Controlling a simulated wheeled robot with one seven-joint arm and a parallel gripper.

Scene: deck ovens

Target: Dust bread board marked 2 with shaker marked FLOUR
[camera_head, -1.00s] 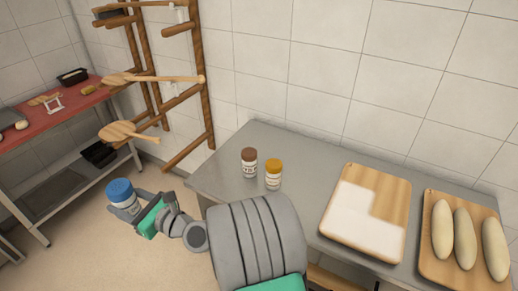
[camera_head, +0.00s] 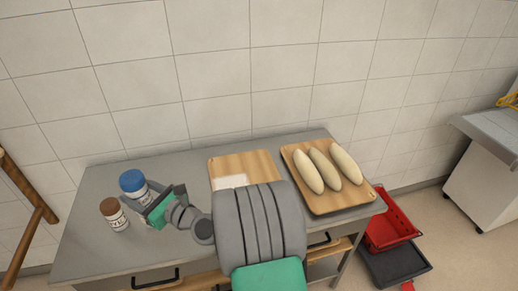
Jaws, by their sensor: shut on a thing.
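My gripper (camera_head: 150,198) is shut on a shaker with a blue lid (camera_head: 133,181) and a white body, held upright over the left part of the table. Its label is too small to read. A wooden board (camera_head: 240,164) lies on the table at the middle, with a white patch (camera_head: 230,181) on it. My arm hides its lower part. A second wooden board (camera_head: 366,195) to its right bears three pale long loaves (camera_head: 321,169). I cannot make out a number on either board.
A brown-lidded shaker (camera_head: 114,214) stands on the grey metal table (camera_head: 85,250), left of my gripper. Red and dark crates (camera_head: 391,222) are on the floor at right. A wooden rack post (camera_head: 28,240) is at left, and a tiled wall is behind.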

